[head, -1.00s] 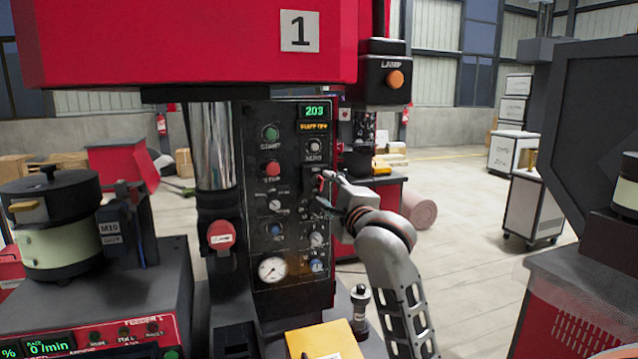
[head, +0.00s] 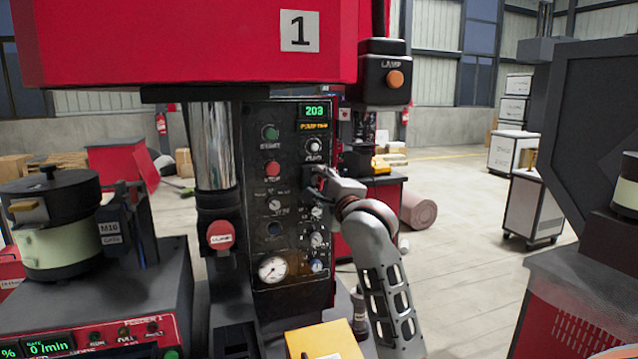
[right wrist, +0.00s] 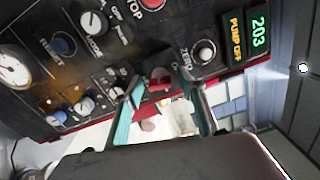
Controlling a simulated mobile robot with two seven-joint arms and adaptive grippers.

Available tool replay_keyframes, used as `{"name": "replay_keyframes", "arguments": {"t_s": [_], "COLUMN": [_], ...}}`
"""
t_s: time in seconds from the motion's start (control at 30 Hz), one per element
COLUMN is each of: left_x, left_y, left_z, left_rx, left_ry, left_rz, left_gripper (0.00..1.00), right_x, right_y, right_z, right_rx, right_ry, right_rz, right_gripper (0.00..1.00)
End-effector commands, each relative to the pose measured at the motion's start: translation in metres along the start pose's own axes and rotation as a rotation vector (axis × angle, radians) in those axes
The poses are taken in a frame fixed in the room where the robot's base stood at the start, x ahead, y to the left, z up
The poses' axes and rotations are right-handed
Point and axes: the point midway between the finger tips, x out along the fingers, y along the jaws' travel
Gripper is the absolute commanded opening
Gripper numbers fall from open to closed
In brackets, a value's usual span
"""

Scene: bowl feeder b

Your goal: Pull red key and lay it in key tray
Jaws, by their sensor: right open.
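The red key (right wrist: 159,76) shows as a small red piece at the edge of the black control panel (right wrist: 120,55) in the right wrist view. My right gripper (right wrist: 163,88) is open, with its teal-lined fingers on either side of the key and apart from each other. In the head view my right gripper (head: 319,178) is at the right edge of the panel (head: 290,225), below the ZERO knob, and hides the key. I cannot make out a key tray for certain. My left gripper is out of view.
The panel carries a red stop button (head: 272,169), several knobs and a gauge (head: 272,269) close to my right gripper. A yellow box (head: 325,341) with a white label is below the panel. A feeder bowl (head: 60,225) stands left. Open floor lies to the right.

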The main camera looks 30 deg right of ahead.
Motion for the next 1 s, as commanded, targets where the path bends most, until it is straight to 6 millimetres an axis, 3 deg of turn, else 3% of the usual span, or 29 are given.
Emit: {"name": "replay_keyframes", "arguments": {"t_s": [0.97, 1.0], "left_x": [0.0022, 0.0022], "left_y": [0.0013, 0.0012], "left_z": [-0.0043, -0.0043], "left_rx": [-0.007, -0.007], "left_ry": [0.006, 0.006], "left_rz": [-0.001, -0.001], "left_gripper": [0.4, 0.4], "right_x": [-0.0001, -0.0001], "right_y": [0.0001, 0.0001], "right_z": [0.0001, 0.0001], "right_rx": [0.0, 0.0], "right_ry": [0.0, 0.0], "right_rz": [0.0, 0.0], "right_gripper": [0.4, 0.35]}}
